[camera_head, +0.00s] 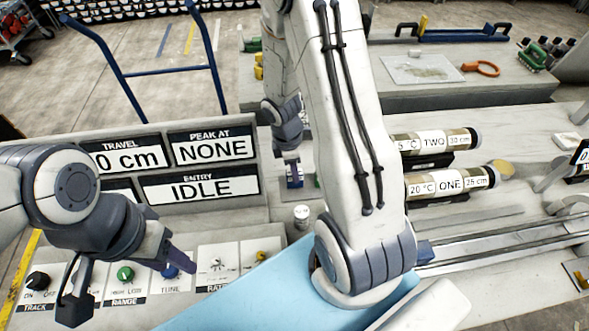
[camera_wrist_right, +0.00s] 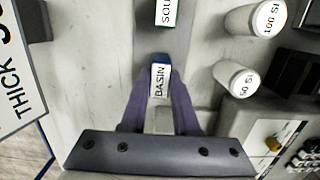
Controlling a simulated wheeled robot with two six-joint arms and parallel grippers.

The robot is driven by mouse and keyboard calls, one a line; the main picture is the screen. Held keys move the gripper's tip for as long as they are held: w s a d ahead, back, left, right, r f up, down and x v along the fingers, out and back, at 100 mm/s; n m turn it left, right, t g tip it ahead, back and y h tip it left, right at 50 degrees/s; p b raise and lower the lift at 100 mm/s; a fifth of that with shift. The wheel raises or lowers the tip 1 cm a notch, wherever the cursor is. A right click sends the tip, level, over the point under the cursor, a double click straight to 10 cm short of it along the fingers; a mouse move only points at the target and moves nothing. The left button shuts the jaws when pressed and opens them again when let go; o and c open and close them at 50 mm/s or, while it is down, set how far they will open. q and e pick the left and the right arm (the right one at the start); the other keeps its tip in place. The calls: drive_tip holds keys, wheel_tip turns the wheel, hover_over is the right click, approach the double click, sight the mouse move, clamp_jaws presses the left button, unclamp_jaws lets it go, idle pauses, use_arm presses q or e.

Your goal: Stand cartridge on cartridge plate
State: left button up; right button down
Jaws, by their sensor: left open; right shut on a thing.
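My right gripper (camera_wrist_right: 160,92) is shut on a small cartridge (camera_wrist_right: 159,80) with a white label reading BASIN and a blue end. In the head view the blue cartridge (camera_head: 294,176) shows at the tip of my right gripper, beside the grey display panel. My left gripper (camera_head: 126,288) is open and empty above the knob panel.
Two white cylinders, 100 SI (camera_wrist_right: 252,20) and 50 SI (camera_wrist_right: 236,78), stand right of the cartridge in the wrist view. The display panel (camera_head: 170,165) stands left of it in the head view. Labelled tubes ONE (camera_head: 450,183) and TWO (camera_head: 437,141) lie at right.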

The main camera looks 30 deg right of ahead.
drive_tip(key=shift+f+b, duration=0.55)
drive_tip(key=shift+f, duration=0.1)
drive_tip(key=c, duration=0.6)
unclamp_jaws()
drive_tip(key=shift+r, duration=0.1)
